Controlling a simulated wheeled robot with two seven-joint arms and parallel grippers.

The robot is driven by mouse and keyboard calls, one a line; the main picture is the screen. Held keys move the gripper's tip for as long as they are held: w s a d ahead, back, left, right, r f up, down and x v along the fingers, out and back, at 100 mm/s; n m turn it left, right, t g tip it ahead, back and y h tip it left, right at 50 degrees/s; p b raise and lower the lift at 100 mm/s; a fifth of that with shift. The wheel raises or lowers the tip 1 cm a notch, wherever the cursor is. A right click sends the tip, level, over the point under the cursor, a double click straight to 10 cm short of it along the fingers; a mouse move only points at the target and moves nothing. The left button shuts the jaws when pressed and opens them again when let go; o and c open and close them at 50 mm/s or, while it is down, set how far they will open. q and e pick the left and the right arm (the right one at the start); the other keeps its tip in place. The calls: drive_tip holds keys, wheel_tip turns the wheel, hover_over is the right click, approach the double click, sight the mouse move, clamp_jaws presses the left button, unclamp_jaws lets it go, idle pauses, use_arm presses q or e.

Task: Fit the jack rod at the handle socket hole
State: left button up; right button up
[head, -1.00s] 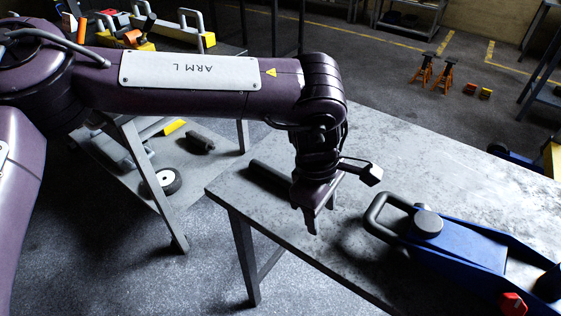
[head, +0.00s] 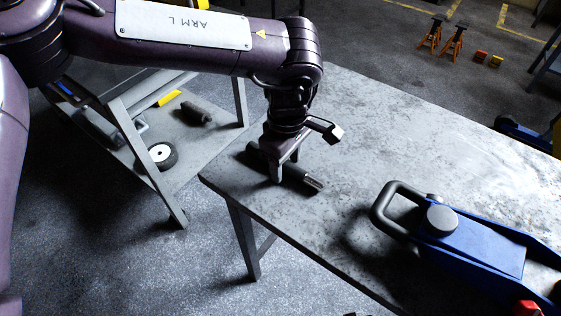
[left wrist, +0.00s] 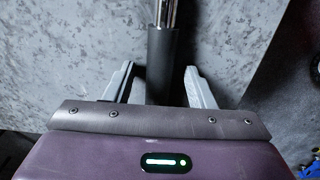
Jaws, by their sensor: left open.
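The jack rod (head: 304,180) lies on the table near its left end. It is a dark cylinder with a thinner, shiny metal end, which shows clearly in the left wrist view (left wrist: 163,48). My left gripper (head: 286,171) points down over the rod, open. In the left wrist view the rod lies between the two spread fingers (left wrist: 160,85), with a gap on each side. The blue trolley jack (head: 480,245) lies on the table to the right, with a grey loop handle and a round grey pad. I cannot make out the socket hole. My right gripper is out of view.
The grey table (head: 400,140) is clear between the rod and the jack. A red part (head: 527,307) shows at the jack's lower right. A trolley shelf at the left holds a wheel (head: 158,154). Orange stands (head: 452,40) are on the floor behind.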

use_arm(q)
clamp_jaws()
idle(0.3)
drive_tip(key=shift+r, duration=0.15)
